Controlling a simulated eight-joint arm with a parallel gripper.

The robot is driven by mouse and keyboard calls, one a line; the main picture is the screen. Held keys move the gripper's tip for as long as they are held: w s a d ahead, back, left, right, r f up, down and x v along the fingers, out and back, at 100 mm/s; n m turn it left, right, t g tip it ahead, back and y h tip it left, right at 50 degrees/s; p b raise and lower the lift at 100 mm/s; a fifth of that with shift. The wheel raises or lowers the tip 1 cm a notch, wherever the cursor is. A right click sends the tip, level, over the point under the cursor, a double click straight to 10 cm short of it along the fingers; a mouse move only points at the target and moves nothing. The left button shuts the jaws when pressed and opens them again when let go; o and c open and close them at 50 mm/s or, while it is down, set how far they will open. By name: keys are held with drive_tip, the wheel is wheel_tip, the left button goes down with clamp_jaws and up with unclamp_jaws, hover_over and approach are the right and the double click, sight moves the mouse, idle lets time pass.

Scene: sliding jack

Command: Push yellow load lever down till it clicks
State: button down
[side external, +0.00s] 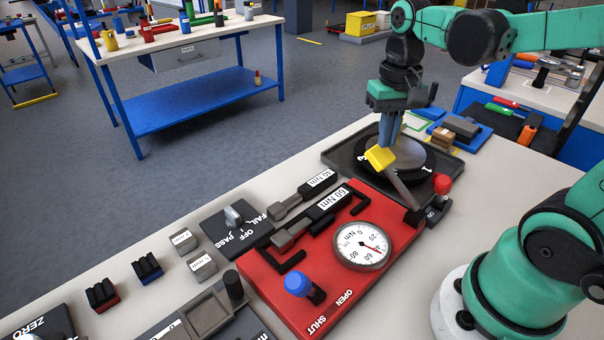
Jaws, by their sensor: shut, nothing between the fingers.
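The yellow load lever ends in a yellow block (380,158), and a grey bar runs from it down to the right toward a black pivot. The lever is tilted, with its yellow end raised over a dark round plate (429,161) in a black tray. My gripper (388,150) points down with its blue fingers shut and empty. Its fingertips are right at the top of the yellow block; whether they touch cannot be told. The fingers hide part of the plate behind them.
A red panel (283,262) with a round dial (362,246) and a blue knob (298,284) lies in front. Two torque wrenches, a PASS/FAIL switch (234,216) and small blocks are to the left. A red button (442,184) stands right of the lever.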

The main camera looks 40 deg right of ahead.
drive_tip(key=shift+r, duration=0.1)
wheel_tip(320, 180, up, 7)
idle(0.5)
drive_tip(key=w+a+f+n+t, duration=0.1)
drive_tip(key=a+f+n+t, duration=0.5)
drive_tip(key=a+f+t, duration=0.1)
drive_tip(key=shift+w+f, duration=0.2)
drive_tip(key=shift+f, duration=0.05)
